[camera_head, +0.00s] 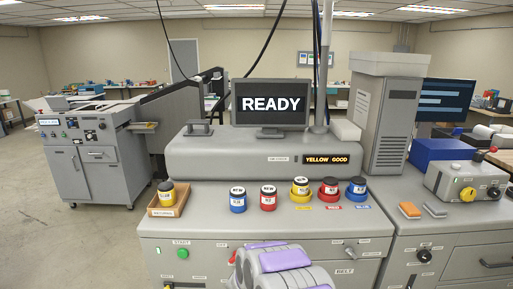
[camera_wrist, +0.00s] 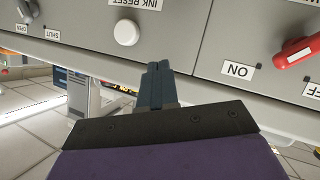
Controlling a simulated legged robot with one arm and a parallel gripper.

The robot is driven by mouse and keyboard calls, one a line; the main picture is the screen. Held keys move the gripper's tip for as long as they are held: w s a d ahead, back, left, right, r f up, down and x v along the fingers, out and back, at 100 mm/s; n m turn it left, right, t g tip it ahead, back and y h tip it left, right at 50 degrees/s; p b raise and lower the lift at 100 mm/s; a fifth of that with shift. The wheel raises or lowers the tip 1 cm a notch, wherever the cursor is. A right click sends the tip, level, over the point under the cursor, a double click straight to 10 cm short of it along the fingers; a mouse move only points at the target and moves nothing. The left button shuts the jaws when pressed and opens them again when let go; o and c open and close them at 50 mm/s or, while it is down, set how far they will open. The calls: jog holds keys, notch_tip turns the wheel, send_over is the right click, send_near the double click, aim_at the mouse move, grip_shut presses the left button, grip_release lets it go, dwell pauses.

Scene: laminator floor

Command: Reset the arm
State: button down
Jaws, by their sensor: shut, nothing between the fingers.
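My gripper (camera_wrist: 158,68) shows in the wrist view with its dark fingers together and nothing between them. It points toward the grey machine front, below a white knob (camera_wrist: 126,32) labelled INK RESET, which appears upside down. In the head view my grey arm with purple panels is folded low at the bottom centre, in front of the console (camera_head: 200,222); the gripper's fingers cannot be made out there. A red handle (camera_wrist: 298,52) is at the right of the wrist view, beside an ON label.
A monitor (camera_head: 268,104) reads READY and a small display (camera_head: 332,160) reads YELLOW GOOD. Several ink jars stand on the console; a yellow-labelled jar (camera_head: 167,192) sits in a wooden tray (camera_head: 160,212). A green button (camera_head: 183,253) is on the front. Open floor lies left.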

jog(key=s+a+r+n+g+y, duration=0.1)
jog(key=s+a+r+g+y, duration=0.25)
jog(key=s+r, duration=0.35)
jog(key=s+a+r+n+g+y, duration=0.1)
jog(key=s+a+r+g+y, duration=0.25)
jog(key=s, duration=0.55)
jog(key=s+d+r+g, duration=0.1)
jog(key=s+d, duration=0.4)
jog(key=s, duration=0.7)
jog(key=s+d+r+m+g+h, duration=0.1)
jog(key=s+d+g, duration=0.3)
jog(key=s, duration=0.9)
jog(key=s+d+r+m+g+h, duration=0.1)
jog(key=s+d, duration=0.5)
jog(key=s, duration=0.7)
jog(key=shift+s+d+r+g, duration=0.15)
jog(key=shift+s+r+g, duration=0.1)
jog(key=shift+r+g, duration=0.4)
jog(key=shift+f, duration=0.1)
